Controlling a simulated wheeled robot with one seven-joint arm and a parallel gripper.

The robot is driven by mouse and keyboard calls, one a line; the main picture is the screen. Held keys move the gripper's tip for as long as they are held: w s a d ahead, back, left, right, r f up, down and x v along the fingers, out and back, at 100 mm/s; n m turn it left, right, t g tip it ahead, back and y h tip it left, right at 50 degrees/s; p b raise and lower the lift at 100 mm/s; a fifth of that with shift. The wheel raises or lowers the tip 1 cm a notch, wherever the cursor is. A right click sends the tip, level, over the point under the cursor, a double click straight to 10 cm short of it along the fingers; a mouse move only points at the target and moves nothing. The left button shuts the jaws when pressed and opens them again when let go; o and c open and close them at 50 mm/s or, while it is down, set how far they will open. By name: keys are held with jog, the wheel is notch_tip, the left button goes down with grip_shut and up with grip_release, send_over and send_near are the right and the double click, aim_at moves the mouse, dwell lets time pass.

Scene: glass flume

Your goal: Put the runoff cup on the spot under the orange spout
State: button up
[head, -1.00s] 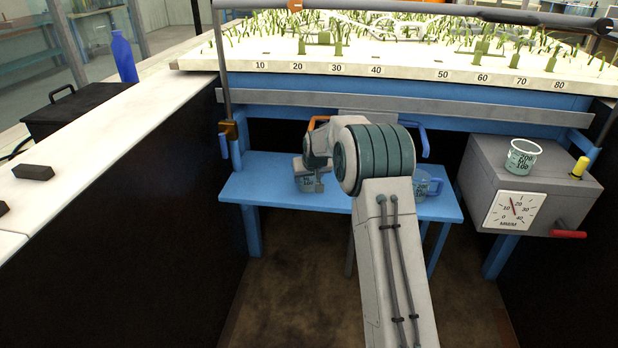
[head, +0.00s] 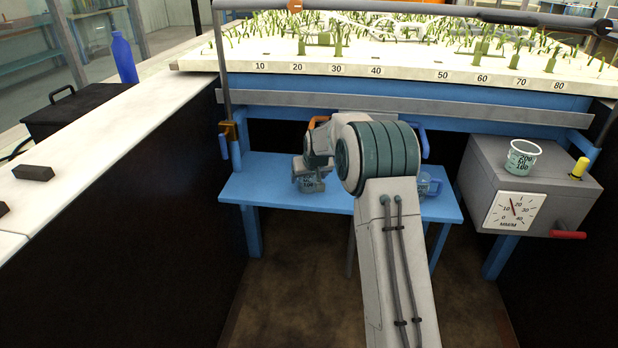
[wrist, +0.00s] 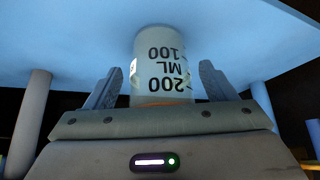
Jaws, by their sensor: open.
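A pale cup marked 200 ML 100 (wrist: 163,70) stands on the blue bench (head: 270,192) below the orange spout (head: 318,121). It also shows in the head view (head: 310,185), partly covered by my gripper. My gripper (head: 310,172) is open, with one finger on each side of the cup in the wrist view (wrist: 158,90); a gap shows beside each finger. The wrist view shows the cup's lettering upside down. A similar marked cup (head: 522,158) stands on the grey gauge box. The spot under the spout is hidden.
A blue-tinted cup (head: 430,187) stands at the bench's right, partly behind my arm, near a blue spout (head: 424,140). The grey gauge box (head: 540,190) stands to the right. The planted flume bed (head: 400,72) overhangs the bench. The bench's left front is clear.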

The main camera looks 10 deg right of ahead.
jog(key=p+v, duration=0.1)
jog(key=v, duration=1)
jog(key=s+g, duration=0.5)
jog(key=s, duration=3.6)
jog(key=shift+m, duration=0.4)
jog(key=shift+d+r, duration=0.1)
